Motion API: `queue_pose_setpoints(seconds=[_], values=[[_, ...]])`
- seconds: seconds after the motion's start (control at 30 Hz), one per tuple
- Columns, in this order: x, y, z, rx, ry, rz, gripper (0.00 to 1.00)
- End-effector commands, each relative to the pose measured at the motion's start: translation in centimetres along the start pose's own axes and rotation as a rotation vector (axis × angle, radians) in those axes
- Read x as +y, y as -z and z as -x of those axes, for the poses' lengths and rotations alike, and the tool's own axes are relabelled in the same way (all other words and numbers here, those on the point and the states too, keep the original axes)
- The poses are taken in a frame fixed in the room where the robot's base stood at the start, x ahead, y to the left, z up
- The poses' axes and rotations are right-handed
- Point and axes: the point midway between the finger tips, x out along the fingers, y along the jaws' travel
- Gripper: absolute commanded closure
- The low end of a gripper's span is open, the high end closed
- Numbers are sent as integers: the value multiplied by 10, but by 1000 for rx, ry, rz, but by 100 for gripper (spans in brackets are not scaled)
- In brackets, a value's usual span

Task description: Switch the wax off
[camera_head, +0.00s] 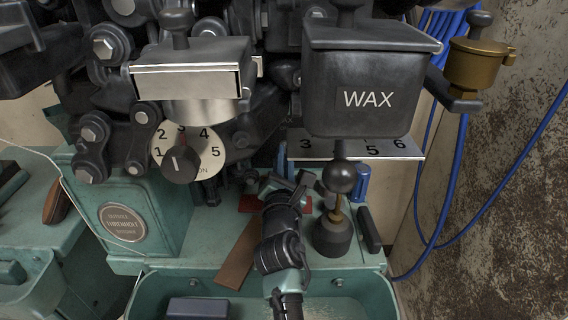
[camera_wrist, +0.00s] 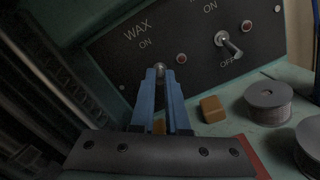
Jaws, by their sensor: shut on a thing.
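The black switch panel (camera_wrist: 195,50) shows at an angle in the wrist view. The wax switch (camera_wrist: 160,67) is under the label "WAX ON". My gripper (camera_wrist: 160,76) has its two blue fingers closed together on this switch, with only its rounded metal tip showing between them. The fingers hide the rest of the lever and whatever lies below it, so I cannot tell which way it points. In the head view, my gripper's dark wrist shows low in the machine, and the switch is out of sight. The grey wax pot (camera_head: 365,75) marked "WAX" hangs at upper right.
A second toggle switch (camera_wrist: 229,45) is right of the wax switch, its lever toward "OFF". A red lamp (camera_wrist: 181,59) is close beside my fingers. A tan block (camera_wrist: 213,109) and a thread spool (camera_wrist: 268,103) stand nearby. The numbered dial (camera_head: 190,150) is at left.

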Motion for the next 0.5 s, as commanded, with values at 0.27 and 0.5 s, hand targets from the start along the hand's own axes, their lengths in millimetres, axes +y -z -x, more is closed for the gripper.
queue_pose_setpoints(seconds=[0.27, 0.5], values=[[1, -2, 0, -1, -1, 0, 80], [0, -1, 0, 0, 0, 0, 56]])
